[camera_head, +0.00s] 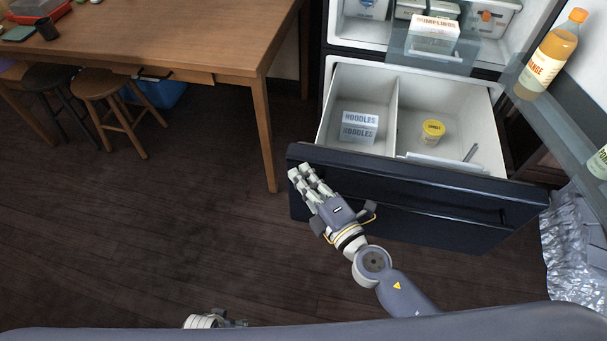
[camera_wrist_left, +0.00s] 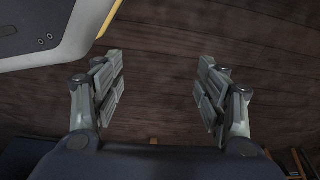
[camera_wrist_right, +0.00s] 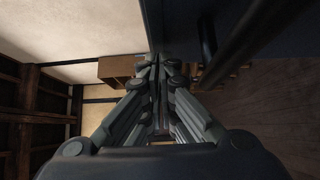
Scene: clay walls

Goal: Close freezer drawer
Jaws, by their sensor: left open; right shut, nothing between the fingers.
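The freezer drawer (camera_head: 420,190) is pulled open in the head view, with a dark front and a white inside. It holds a noodles box (camera_head: 359,127) and a small yellow tub (camera_head: 432,131). My right gripper (camera_head: 301,172) is shut and empty at the left end of the drawer front; whether it touches is unclear. In the right wrist view its fingers (camera_wrist_right: 157,62) are together beside the dark front. My left gripper shows only in part at the bottom of the head view. In the left wrist view its fingers (camera_wrist_left: 160,90) are apart with floor between them.
The fridge compartment above is open, with a clear bin (camera_head: 431,50). An open door at right holds an orange juice bottle (camera_head: 548,56). A wooden table (camera_head: 190,35) and stools (camera_head: 104,86) stand at left. The floor (camera_head: 170,240) left of the drawer is clear.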

